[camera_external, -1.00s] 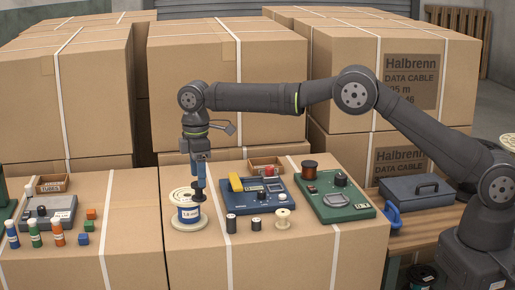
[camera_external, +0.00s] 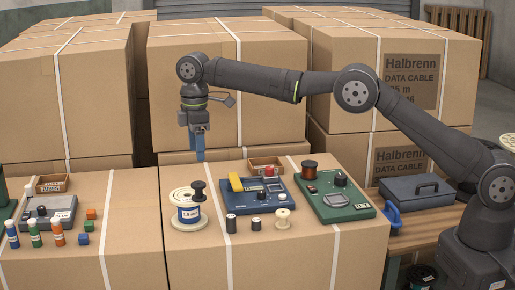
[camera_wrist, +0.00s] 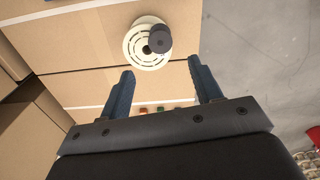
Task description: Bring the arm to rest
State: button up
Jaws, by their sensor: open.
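My gripper (camera_external: 199,157) hangs from the arm above the back of the middle carton, empty, with its blue fingers pointing down. In the wrist view my gripper (camera_wrist: 162,80) shows two blue fingers spread wide with nothing between them. A large cream spool with a white-and-blue label (camera_external: 189,214) stands on the carton below. A small black spool (camera_external: 199,191) sits on its top, off to the right side. In the wrist view the black spool (camera_wrist: 160,40) overlaps the right of the cream spool's slotted flange (camera_wrist: 138,52). The fingers are clear of both spools.
Two small dark spools and a small cream spool (camera_external: 283,218) stand on the carton's front. A blue device (camera_external: 257,203) and a green device (camera_external: 350,207) lie to the right. A grey device (camera_external: 48,215) and small blocks are on the left carton. Tall cartons stand behind.

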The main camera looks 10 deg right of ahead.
aim_at(199, 183)
notch_tip(199, 183, down, 11)
jog(key=shift+f, duration=0.1)
jog(key=shift+r, duration=1.85)
jog(key=shift+f, duration=0.1)
jog(key=shift+r, duration=4.15)
notch_tip(199, 183, down, 12)
jog(key=shift+f, duration=0.2)
jog(key=r, duration=0.5)
jog(key=shift+w+d, duration=0.25)
jog(key=shift+d, duration=0.15)
jog(key=w+d+r, duration=0.6)
jog(key=d+r, duration=0.1)
jog(key=d, duration=0.3)
jog(key=s+d+f, duration=0.2)
jog(key=d+f, duration=0.1)
jog(key=d, duration=0.7)
jog(key=s+d+f, duration=0.2)
jog(key=d+f, duration=0.1)
jog(key=d, duration=0.7)
jog(key=s+d+f, duration=0.3)
jog(key=d, duration=0.7)
jog(key=shift+d+f, duration=0.15)
jog(key=shift+f, duration=0.25)
